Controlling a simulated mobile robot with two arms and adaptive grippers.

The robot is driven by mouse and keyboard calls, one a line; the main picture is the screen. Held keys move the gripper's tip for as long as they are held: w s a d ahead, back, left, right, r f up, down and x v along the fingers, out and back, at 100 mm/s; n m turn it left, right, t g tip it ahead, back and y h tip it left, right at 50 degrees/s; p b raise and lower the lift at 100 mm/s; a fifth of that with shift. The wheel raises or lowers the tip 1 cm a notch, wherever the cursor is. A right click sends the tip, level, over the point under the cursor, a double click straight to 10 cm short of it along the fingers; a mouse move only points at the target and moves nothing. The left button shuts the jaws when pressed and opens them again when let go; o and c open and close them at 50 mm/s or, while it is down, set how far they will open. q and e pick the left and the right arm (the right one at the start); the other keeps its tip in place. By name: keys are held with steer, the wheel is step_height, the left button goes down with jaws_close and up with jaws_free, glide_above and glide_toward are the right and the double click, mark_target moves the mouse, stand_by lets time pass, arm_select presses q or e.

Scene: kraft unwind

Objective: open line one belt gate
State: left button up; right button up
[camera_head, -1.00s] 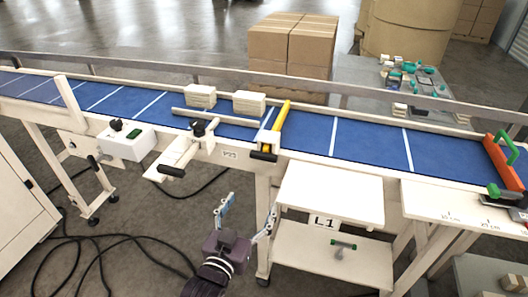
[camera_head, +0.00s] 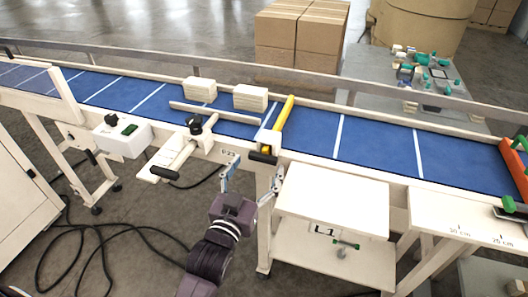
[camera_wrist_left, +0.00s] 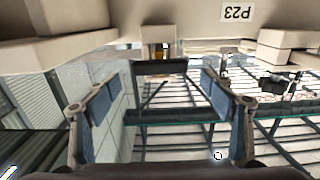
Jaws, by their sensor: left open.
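The belt gate is a yellow bar (camera_head: 284,118) lying across the blue belt (camera_head: 345,140), with a black handle (camera_head: 262,155) at the belt's near edge. In the left wrist view a black bar, apparently that handle (camera_wrist_left: 160,67), shows ahead between the fingers. My left gripper (camera_head: 252,182) is open and empty, just below and in front of the handle. Its two blue-padded fingers (camera_wrist_left: 162,98) are spread apart in the wrist view. I see no contact with the handle. My right gripper is not in view.
Two cream stacks (camera_head: 250,97) stand on the belt behind a grey guide bar (camera_head: 215,112). A white arm with a black handle (camera_head: 165,173) juts out at left. A white shelf marked L1 (camera_head: 335,200) is close at right. Black cables (camera_head: 115,232) lie on the floor.

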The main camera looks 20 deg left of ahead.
mark_target(262, 159)
arm_select(q)
steer(key=w, duration=0.3)
steer(key=shift+w+r+p, duration=0.15)
steer(key=shift+w+p, duration=0.2)
steer(key=shift+p, duration=0.05)
steer(key=shift+w+d, duration=0.1)
steer(key=shift+w, duration=0.45)
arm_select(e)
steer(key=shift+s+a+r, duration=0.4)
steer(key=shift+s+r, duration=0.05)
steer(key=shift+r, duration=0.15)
